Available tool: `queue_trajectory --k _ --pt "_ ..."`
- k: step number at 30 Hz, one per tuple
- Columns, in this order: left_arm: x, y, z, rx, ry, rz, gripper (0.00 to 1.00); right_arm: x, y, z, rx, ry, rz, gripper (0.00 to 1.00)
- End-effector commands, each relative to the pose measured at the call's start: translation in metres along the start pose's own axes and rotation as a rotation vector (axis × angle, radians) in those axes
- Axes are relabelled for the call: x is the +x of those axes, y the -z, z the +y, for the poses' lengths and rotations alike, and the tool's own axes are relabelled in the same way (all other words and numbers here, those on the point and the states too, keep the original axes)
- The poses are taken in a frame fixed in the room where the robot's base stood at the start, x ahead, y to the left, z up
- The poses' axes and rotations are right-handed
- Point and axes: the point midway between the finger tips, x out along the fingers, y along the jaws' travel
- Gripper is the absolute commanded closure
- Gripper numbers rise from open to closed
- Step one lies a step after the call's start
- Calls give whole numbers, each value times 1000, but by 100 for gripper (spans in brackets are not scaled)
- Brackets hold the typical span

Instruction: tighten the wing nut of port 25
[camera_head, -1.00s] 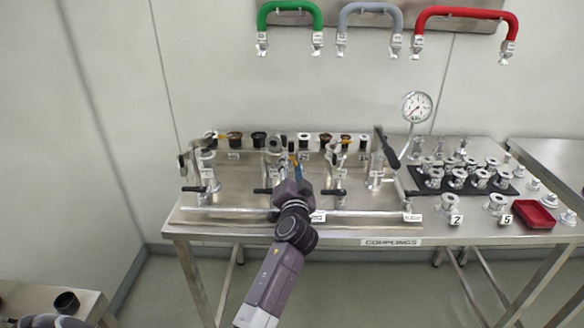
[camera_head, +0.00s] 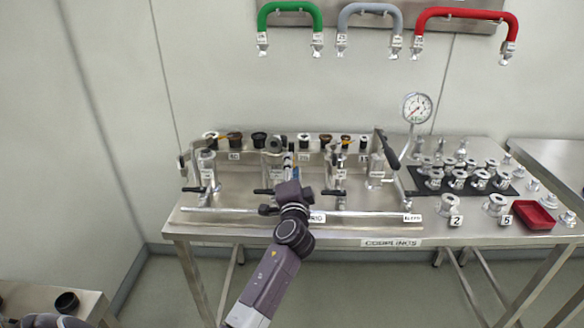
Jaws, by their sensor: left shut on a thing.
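My left gripper (camera_head: 290,160) reaches up from the bottom to the middle of the steel rig (camera_head: 240,186) on the table. It is shut at one of the rig's upright ports, on what seems to be the wing nut. The nut itself is hidden by the fingers and too small to make out. The port's number cannot be read; labels on the neighbouring ports are also too small. A clear upright port (camera_head: 207,170) stands left of the gripper and another (camera_head: 376,170) stands right.
A pressure gauge (camera_head: 417,108) rises behind the rig's right end. Several metal fittings stand on a black mat (camera_head: 425,184); a red tray (camera_head: 534,215) lies right. Green (camera_head: 290,10), grey (camera_head: 370,12) and red (camera_head: 466,13) hoses hang above. A dark cup (camera_head: 66,302) stands lower left.

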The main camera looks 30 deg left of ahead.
Motion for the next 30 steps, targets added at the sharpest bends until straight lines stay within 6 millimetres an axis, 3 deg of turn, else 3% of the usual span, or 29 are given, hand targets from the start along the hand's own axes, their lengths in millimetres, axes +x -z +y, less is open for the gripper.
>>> queue_trajectory --k 8,9,13,23,30 --pt "0 -1 1 0 -2 -2 94 0 0 -1 0 1 0 77" --pt "0 -1 1 -1 -2 -2 65 0 0 -1 0 1 0 77" --pt "0 0 1 -1 -2 -1 51 0 0 -2 0 2 1 77" --pt "-3 0 1 -2 -1 0 51 0 1 -3 -1 3 2 77" --pt "-38 0 2 -4 -4 0 51 0 1 -2 -1 3 1 77"
